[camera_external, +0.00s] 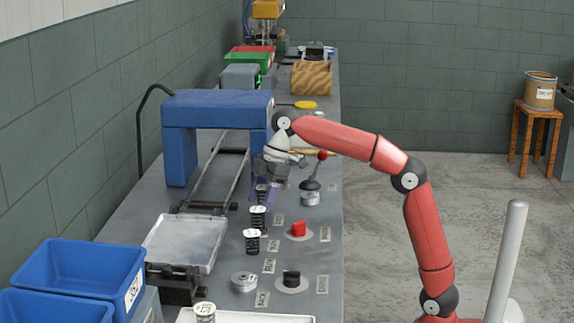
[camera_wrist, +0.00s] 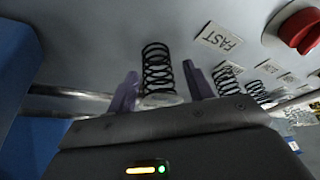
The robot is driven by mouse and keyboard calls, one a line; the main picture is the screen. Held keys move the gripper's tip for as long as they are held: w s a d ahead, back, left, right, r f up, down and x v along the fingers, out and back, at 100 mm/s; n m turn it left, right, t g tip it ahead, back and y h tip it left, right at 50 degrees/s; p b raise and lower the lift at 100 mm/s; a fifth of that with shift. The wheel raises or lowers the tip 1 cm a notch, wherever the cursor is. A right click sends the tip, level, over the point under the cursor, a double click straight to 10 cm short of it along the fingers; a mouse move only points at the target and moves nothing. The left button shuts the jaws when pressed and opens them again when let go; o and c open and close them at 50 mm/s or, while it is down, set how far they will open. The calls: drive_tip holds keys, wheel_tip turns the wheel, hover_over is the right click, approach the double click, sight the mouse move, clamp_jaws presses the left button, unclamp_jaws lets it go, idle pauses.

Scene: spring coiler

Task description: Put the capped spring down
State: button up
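The capped spring, a black coil with a pale cap, stands between the fingers of my gripper (camera_external: 264,187) in the external view. In the wrist view the spring (camera_wrist: 157,68) runs away from the camera, its coils clear of both purple fingers. Its pale cap (camera_wrist: 160,99) is at the near end, partly hidden by the gripper body. My gripper (camera_wrist: 160,72) looks open around the spring, with narrow gaps on each side. The spring's far end appears at the grey table surface (camera_wrist: 90,45); exact contact is hard to tell.
Two more capped springs (camera_external: 258,218) (camera_external: 251,242) stand in a row in front. A red knob (camera_external: 298,230), a black knob (camera_external: 291,278) and a red-topped lever (camera_external: 311,185) are to the right. A blue arch (camera_external: 217,108) and a tray (camera_external: 185,243) are left.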

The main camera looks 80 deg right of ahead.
drive_tip(key=p+v, duration=0.4)
drive_tip(key=v, duration=0.8)
drive_tip(key=shift+r, duration=0.15)
